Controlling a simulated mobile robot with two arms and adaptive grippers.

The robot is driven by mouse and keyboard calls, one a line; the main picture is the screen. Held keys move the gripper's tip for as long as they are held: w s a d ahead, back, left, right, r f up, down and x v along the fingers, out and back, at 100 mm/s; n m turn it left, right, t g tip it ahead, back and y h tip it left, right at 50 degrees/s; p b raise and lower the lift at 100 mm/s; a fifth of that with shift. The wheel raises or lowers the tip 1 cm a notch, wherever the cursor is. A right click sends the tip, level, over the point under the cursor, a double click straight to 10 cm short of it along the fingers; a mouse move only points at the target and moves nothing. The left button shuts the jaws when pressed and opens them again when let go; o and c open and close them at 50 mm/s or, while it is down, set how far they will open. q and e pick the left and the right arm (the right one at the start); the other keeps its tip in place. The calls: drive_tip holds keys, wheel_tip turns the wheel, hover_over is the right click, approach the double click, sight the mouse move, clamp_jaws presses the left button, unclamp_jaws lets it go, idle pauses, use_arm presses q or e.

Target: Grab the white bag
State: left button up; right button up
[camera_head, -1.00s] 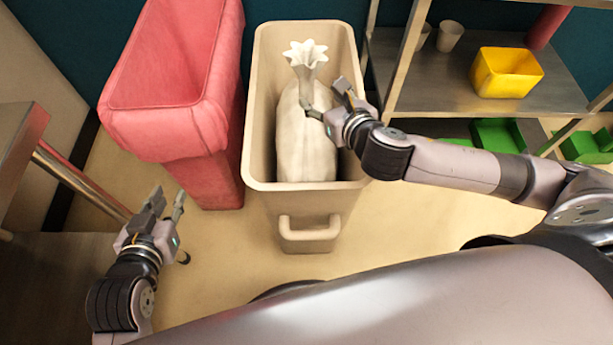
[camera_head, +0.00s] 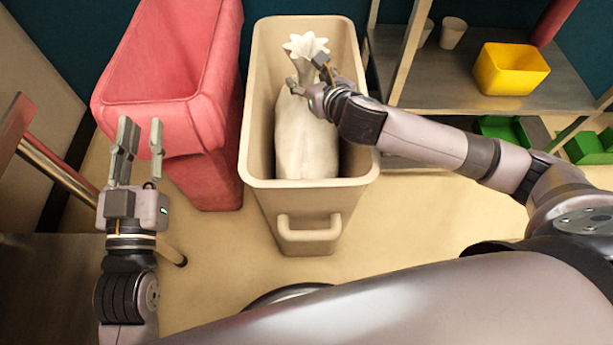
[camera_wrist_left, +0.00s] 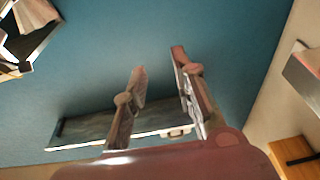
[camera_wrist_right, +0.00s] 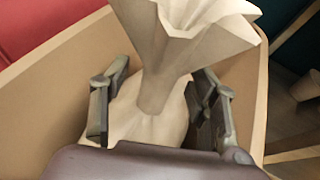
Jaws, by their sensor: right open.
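The white bag (camera_head: 306,142) stands upright inside a beige bin (camera_head: 257,110), its neck gathered and its top flared. My right gripper (camera_head: 306,72) is open at the bag's neck, with a finger on either side. In the right wrist view the bag's neck (camera_wrist_right: 160,90) rises between the two open fingers, which show a gap on both sides. My left gripper (camera_head: 139,140) is open and empty, in front of the pink bin at the left. In the left wrist view its fingers (camera_wrist_left: 160,85) are apart with nothing between them.
A pink bin (camera_head: 205,100) stands left of the beige bin. A metal shelf (camera_head: 440,80) at the right holds a yellow container (camera_head: 508,70) and cups (camera_head: 452,33). Green bins (camera_head: 585,147) are below. A table edge is at far left.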

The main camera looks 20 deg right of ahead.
use_arm(q)
drive_tip(key=shift+s+d+r+t+h, duration=0.1)
drive_tip(key=shift+s+r+t+h, duration=0.1)
drive_tip(key=shift+r+t, duration=0.35)
drive_tip(key=shift+s+r+t+h, duration=0.15)
drive_tip(key=shift+r+t+h, duration=0.1)
drive_tip(key=shift+r, duration=0.5)
use_arm(e)
drive_tip(key=shift+w+a+f, duration=0.1)
drive_tip(key=shift+w+f, duration=0.15)
drive_tip(key=shift+w, duration=0.45)
clamp_jaws()
